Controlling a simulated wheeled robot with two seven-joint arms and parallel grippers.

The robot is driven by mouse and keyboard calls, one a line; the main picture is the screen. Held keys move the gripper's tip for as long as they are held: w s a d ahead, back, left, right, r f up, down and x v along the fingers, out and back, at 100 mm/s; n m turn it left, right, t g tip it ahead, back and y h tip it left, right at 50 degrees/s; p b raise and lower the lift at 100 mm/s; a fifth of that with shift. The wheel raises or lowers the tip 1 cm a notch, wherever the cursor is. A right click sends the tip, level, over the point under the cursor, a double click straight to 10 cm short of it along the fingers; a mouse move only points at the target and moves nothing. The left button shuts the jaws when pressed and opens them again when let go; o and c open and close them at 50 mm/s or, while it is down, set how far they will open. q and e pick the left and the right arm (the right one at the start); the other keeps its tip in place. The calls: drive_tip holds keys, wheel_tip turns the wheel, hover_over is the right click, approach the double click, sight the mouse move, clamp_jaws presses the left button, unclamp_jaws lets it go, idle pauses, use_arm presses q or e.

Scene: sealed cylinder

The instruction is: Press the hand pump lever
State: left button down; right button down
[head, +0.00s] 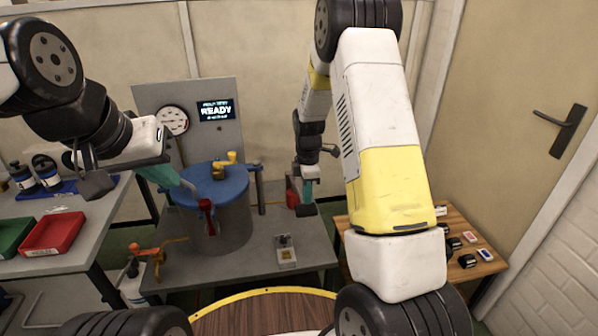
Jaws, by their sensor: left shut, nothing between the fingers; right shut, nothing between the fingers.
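A red upright block (292,196), which looks like the hand pump, stands at the right rear of the grey bench. A dark bar (306,210), possibly its lever grip, shows in front of it. My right gripper (308,196) points down, shut and empty, just above the dark bar; I cannot tell if they touch. A yellow fitting (225,163) sits on the lid. A red clamp-like part (206,210) hangs at its front rim.
A gauge (172,120) and a screen reading READY (215,111) are on the back panel. An orange part (150,258) and a small metal box (286,250) are on the bench (265,275). Red (52,233) and green trays stand left. A wooden table (455,222) with small items stands right.

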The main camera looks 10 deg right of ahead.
drive_tip(key=shift+f, duration=0.95)
